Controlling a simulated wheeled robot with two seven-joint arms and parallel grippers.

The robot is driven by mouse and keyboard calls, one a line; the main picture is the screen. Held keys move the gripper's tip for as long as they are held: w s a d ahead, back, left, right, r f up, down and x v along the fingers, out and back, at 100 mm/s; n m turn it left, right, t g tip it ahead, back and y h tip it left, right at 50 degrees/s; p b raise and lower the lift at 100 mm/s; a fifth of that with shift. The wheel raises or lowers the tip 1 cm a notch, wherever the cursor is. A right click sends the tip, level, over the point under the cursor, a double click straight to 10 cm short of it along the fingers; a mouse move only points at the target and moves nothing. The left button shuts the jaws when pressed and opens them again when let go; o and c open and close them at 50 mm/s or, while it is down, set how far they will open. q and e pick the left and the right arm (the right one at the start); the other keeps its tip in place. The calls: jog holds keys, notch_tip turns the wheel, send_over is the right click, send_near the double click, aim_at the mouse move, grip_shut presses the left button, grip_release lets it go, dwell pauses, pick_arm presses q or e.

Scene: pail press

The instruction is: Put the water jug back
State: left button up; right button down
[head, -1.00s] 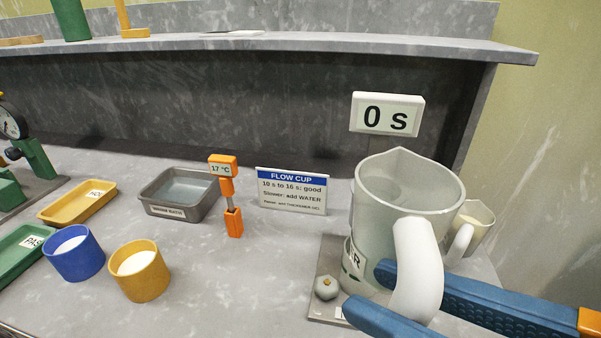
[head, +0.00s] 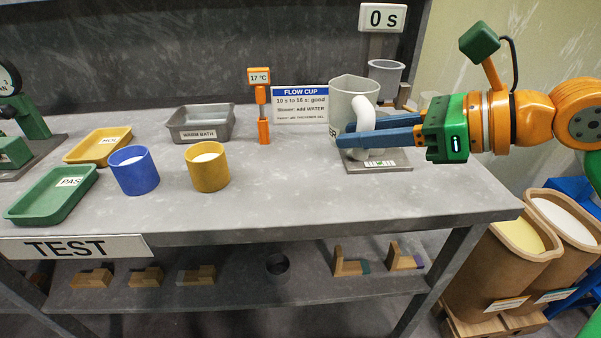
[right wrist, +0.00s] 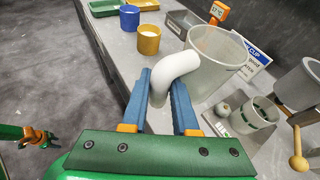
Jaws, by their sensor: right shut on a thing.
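The water jug (head: 345,95) is large, pale and translucent, with a thick white handle. My right gripper (head: 350,142) is shut on the handle, coming in from the right. In the right wrist view the blue fingers (right wrist: 172,100) lie on both sides of the handle (right wrist: 178,70), and the jug (right wrist: 222,58) is beyond them. The gripper hides the jug's base in the head view, so I cannot tell if it touches the plate.
A flow cup (head: 385,72) stands behind the jug under a "0 s" display (head: 382,17). An orange thermometer (head: 262,100), a blue cup (head: 133,175) and a yellow cup (head: 207,172) stand to the left. The bench front is clear; bins (head: 515,265) stand at the right.

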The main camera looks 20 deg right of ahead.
aim_at(339, 121)
jog(key=w+p, duration=0.1)
jog(key=w, duration=0.1)
jog(key=w+a+p, duration=0.1)
jog(key=p, duration=0.1)
jog(key=w+p, duration=0.2)
jog(key=shift+w+a+f, duration=0.2)
jog(key=shift+w+f, duration=0.15)
jog(key=shift+f, duration=0.05)
jog(key=w+f, duration=0.2)
jog(key=w+a+f, duration=0.1)
jog(key=w+f, duration=0.1)
jog(key=f, duration=0.1)
jog(key=w+f, duration=0.2)
jog(key=f, duration=0.1)
jog(key=shift+w+a+f+p, duration=0.2)
jog(key=shift+w+p, duration=0.15)
jog(key=shift+f, duration=1.55)
jog(key=shift+f, duration=0.1)
jog(key=shift+f+b, duration=0.15)
jog(key=shift+b, duration=0.25)
jog(key=c, duration=0.7)
grip_release()
